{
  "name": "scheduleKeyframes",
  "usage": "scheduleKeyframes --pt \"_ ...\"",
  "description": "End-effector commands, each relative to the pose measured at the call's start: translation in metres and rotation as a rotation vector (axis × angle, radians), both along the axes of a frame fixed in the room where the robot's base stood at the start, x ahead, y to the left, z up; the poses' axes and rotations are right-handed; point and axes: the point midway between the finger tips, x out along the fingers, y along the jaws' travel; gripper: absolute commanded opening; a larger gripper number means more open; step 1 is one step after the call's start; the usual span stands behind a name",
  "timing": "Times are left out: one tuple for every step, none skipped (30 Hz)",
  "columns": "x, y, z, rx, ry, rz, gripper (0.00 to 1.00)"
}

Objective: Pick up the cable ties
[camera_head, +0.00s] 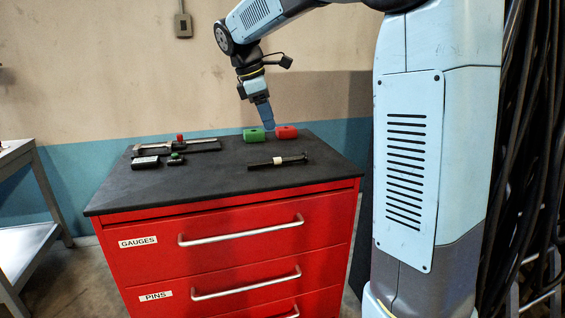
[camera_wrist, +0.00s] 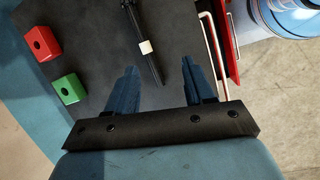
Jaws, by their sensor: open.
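A thin black bundle with a white band (camera_head: 278,161), which looks like the cable ties, lies on the black top of the red cabinet, near its right front part. It also shows in the wrist view as a black strip with a white band (camera_wrist: 146,47), running down to between the fingertips. My gripper (camera_head: 268,126) points down above the cabinet top, behind the bundle in the head view. In the wrist view its two fingers (camera_wrist: 160,66) are spread apart with nothing held.
A green block (camera_head: 254,135) and a red block (camera_head: 287,132) with holes stand near my gripper. A caliper-like tool (camera_head: 190,146), a black box (camera_head: 146,162) and a small green-topped piece (camera_head: 175,159) lie left. The top's front middle is clear. Drawer handles (camera_head: 240,231) stick out in front.

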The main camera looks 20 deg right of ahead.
Motion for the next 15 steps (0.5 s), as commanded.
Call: scheduleKeyframes --pt "0.013 0.005 -0.004 -0.014 0.028 0.040 0.53" --pt "0.019 0.006 -0.005 -0.023 0.046 0.064 0.53" --pt "0.026 0.008 -0.006 -0.033 0.065 0.093 0.53" --pt "0.031 0.010 -0.008 -0.041 0.078 0.113 0.53" --pt "0.035 0.011 -0.008 -0.046 0.089 0.128 0.53" --pt "0.040 0.013 -0.010 -0.052 0.103 0.148 0.53" --pt "0.042 0.013 -0.010 -0.056 0.110 0.159 0.53" --pt "0.045 0.014 -0.011 -0.060 0.116 0.169 0.53" --pt "0.048 0.015 -0.012 -0.063 0.124 0.179 0.53" --pt "0.049 0.015 -0.013 -0.065 0.128 0.184 0.53" --pt "0.049 0.015 -0.014 -0.067 0.131 0.188 0.53" --pt "0.050 0.014 -0.017 -0.068 0.133 0.191 0.53" --pt "0.050 0.013 -0.019 -0.069 0.135 0.192 0.53" --pt "0.050 0.011 -0.023 -0.068 0.136 0.193 0.53" --pt "0.050 0.009 -0.028 -0.068 0.136 0.193 0.53"
